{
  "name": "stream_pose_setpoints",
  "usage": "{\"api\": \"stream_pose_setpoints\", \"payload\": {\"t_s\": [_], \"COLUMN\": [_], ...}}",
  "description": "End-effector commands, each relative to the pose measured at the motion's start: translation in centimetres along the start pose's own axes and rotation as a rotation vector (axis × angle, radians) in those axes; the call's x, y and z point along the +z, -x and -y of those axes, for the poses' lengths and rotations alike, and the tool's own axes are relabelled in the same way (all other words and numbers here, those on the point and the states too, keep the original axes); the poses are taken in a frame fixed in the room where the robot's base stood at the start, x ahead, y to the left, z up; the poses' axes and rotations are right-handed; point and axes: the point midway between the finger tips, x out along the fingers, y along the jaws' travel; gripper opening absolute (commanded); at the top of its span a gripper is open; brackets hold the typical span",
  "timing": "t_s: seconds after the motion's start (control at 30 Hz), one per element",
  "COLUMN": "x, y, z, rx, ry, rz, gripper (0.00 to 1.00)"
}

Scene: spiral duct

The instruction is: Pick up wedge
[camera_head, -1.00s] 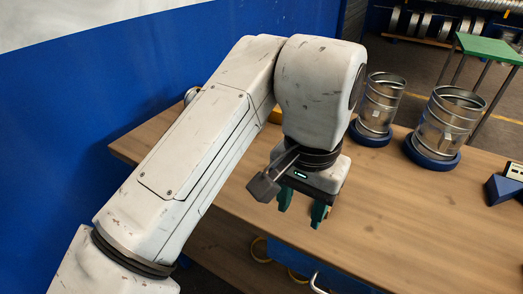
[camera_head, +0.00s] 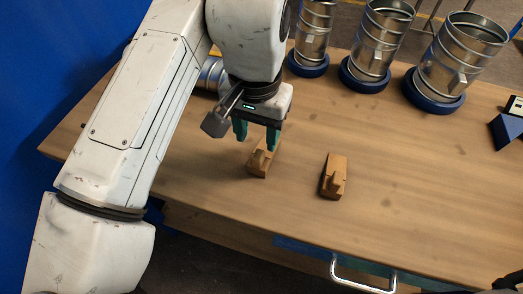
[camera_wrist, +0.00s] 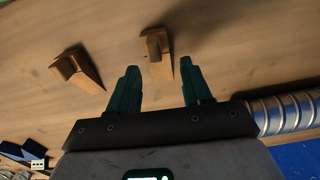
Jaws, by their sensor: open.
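Two brown wooden wedges lie on the wooden table (camera_head: 420,200). The left wedge (camera_head: 262,164) is just below and partly behind my gripper (camera_head: 257,143) in the head view. In the wrist view this wedge (camera_wrist: 157,46) sits in line with the gap between the fingertips (camera_wrist: 160,68), beyond them. The second wedge (camera_head: 334,177) lies to the right in the head view and at the left in the wrist view (camera_wrist: 78,68). My gripper's green fingers are apart and empty, above the table. Whether they touch the left wedge is not clear.
Three metal duct pieces (camera_head: 382,40) stand in blue rings along the table's back. Another metal duct (camera_wrist: 286,112) lies beside my gripper. A blue angular block (camera_head: 505,130) is at the right. Table space right of the wedges is clear. A metal handle (camera_head: 362,280) is at the front edge.

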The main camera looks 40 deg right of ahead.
Motion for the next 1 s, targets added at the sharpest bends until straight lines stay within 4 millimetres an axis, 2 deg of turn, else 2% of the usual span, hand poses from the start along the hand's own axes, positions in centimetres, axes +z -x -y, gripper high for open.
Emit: {"api": "stream_pose_setpoints", "payload": {"t_s": [0.17,0.4,0.73,1.0], "x": [-0.2,-0.5,-0.5,-0.5], "y": [-1.5,-4.8,-5.4,-5.4], "z": [-0.2,-0.5,-0.5,-0.5], "rx": [0.001,0.001,0.0,0.0], "ry": [-0.001,0.001,0.0,0.0], "rz": [0.001,0.0,0.0,0.0], "gripper": [0.49,0.49,0.49,0.23]}}
